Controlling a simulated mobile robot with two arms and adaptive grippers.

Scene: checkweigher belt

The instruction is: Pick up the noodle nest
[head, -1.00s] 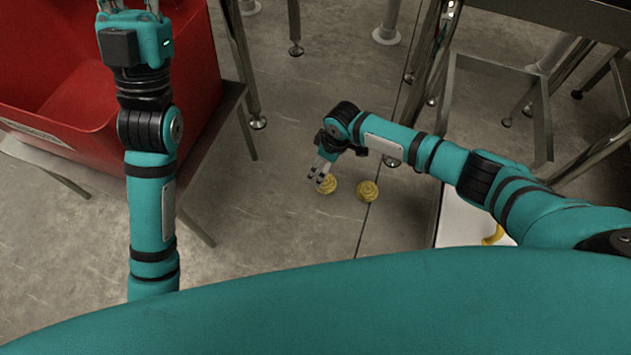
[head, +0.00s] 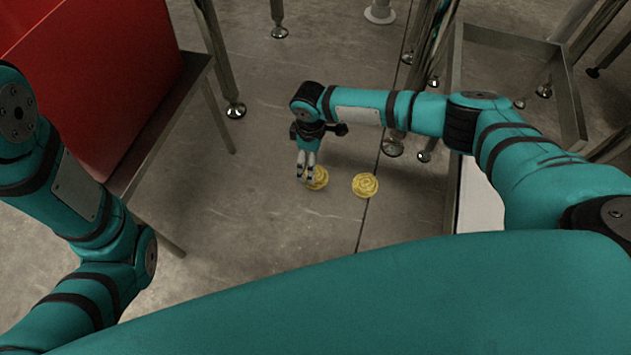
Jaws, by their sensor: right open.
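Two yellow noodle nests lie on the grey floor in the head view. The left noodle nest (head: 319,178) is partly hidden behind my right gripper's fingers. The right noodle nest (head: 365,185) lies apart from it, fully visible near a dark floor seam. My right gripper (head: 306,179) points down with its fingers open, at the left edge of the left nest. I cannot tell whether the fingertips touch that nest. My left gripper is out of the picture; only my left arm shows at the left.
A red bin (head: 90,75) on a metal-legged stand is at the upper left. A metal frame (head: 520,55) stands at the upper right, with a white panel (head: 480,195) below it. Steel legs stand at the back. The floor around the nests is clear.

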